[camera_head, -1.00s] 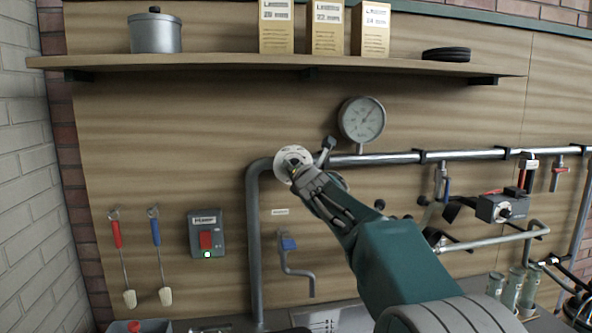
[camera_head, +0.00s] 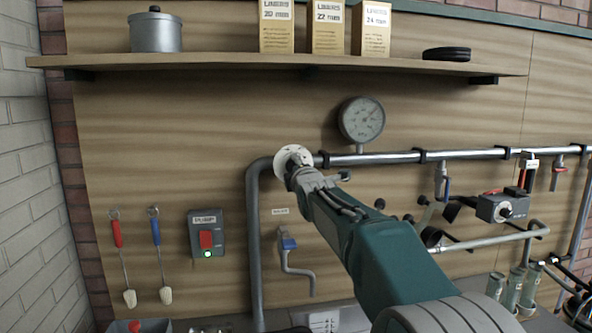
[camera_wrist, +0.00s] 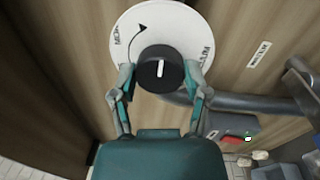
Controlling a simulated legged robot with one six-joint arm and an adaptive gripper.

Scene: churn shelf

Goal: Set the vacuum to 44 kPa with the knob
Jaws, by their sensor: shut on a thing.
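The round black knob (camera_wrist: 158,68) with a white pointer line sits on a white round dial plate (camera_wrist: 160,32) in the wrist view. The plate carries a curved arrow and lettering, partly cut off and covered. My gripper (camera_wrist: 160,82) has one finger on each side of the knob and is shut on it. In the head view my gripper (camera_head: 297,176) hides the knob, and only part of the plate (camera_head: 290,156) shows. The gauge (camera_head: 361,120) is upper right of it, above the pipe. Its needle and numbers are too small to read exactly.
A grey pipe (camera_head: 255,235) bends up beside the dial and runs right. A shelf (camera_head: 210,66) with a pot and boxes is above. A switch box (camera_head: 207,234) with a green light and a blue-handled tap (camera_head: 288,244) are below. Valves stand to the right.

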